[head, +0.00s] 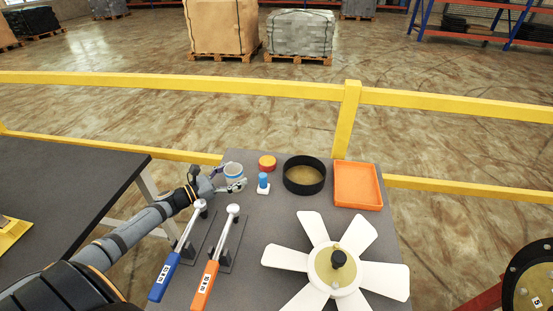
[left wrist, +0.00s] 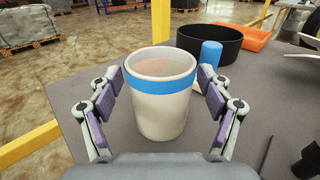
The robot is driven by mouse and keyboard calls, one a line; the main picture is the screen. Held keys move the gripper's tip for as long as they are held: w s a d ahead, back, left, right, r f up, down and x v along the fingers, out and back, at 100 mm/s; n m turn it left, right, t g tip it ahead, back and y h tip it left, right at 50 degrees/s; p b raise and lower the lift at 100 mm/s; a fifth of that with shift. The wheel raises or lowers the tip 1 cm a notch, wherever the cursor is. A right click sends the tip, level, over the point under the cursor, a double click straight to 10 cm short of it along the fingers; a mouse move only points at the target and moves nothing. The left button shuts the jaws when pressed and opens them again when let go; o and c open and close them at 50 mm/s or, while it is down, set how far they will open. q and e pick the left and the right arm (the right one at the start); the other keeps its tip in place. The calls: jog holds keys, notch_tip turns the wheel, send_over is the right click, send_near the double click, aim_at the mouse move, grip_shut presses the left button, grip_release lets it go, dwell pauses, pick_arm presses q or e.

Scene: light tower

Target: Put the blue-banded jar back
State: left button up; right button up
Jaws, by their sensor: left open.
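The blue-banded jar (head: 234,172) stands upright on the grey table at its far left part. In the left wrist view the jar (left wrist: 160,105) is pale, open-topped, with a blue band below its rim. My left gripper (head: 228,185) is at the jar. In the left wrist view its two fingers (left wrist: 162,112) are spread on either side of the jar, with a small gap visible at each side. My right gripper is not in view.
A blue-topped peg (head: 263,181), red-orange cap (head: 267,162), black round bin (head: 304,186) and orange tray (head: 357,187) stand right of the jar. A yellow rail (head: 200,84) runs behind.

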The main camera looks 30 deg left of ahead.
pick_arm(q)
notch_tip(320, 180, up, 7)
jog(key=d+p, duration=0.1)
jog(key=p, duration=0.4)
jog(key=s+d+r+n+t+y+p, duration=0.1)
jog(key=s+d+y+p, duration=0.15)
jog(key=d, duration=0.55)
jog(key=s+d+n+t+y+p, duration=0.1)
jog(key=s+d+p, duration=0.1)
jog(key=d+p, duration=0.35)
jog(key=w+d+r+n+y, duration=0.1)
jog(key=d+r+n+y, duration=0.2)
jog(key=d+r+y, duration=0.2)
jog(key=shift+w+d+r+n, duration=0.3)
jog(key=shift+d+r, duration=0.5)
jog(key=shift+r, duration=0.45)
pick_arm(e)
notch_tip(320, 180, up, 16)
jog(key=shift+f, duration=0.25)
pick_arm(q)
jog(key=shift+p, duration=0.3)
